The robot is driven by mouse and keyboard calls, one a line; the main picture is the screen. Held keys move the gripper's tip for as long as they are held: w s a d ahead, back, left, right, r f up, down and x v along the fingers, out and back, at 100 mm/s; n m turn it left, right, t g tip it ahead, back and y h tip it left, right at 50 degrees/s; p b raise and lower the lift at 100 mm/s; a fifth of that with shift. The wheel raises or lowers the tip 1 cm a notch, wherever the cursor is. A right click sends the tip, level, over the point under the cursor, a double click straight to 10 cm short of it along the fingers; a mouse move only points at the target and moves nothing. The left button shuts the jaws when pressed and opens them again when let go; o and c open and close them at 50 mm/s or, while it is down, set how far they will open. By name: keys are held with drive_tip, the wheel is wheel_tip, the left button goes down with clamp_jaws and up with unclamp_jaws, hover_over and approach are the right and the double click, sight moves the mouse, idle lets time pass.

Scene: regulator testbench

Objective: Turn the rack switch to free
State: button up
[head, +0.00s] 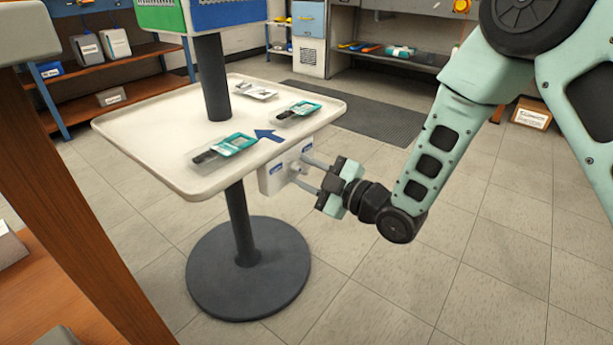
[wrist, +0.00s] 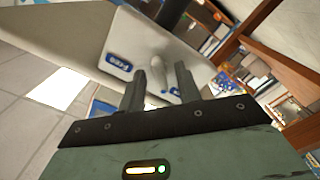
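The rack switch is a pale box (head: 272,181) fixed under the right edge of the rack's tray (head: 165,130), with blue labels on its face. In the wrist view a blue label reading "FREE" (wrist: 119,61) is on the pale panel, left of the fingers. A small grey switch knob (wrist: 158,72) shows between the fingers, partly hidden by them. My gripper (head: 299,169) points at the box, with its fingertips close to its face. It also shows in the wrist view (wrist: 160,69), fingers apart on either side of the knob. Contact cannot be told.
The rack stands on a dark pole with a round base (head: 248,268). Teal-and-black packs (head: 233,143) and a blue arrow (head: 268,135) are on its tray. A wooden post (head: 80,215) is at the left.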

drive_tip(key=shift+w+a, duration=0.1)
drive_tip(key=shift+a, duration=0.05)
drive_tip(key=shift+c, duration=0.3)
clamp_jaws()
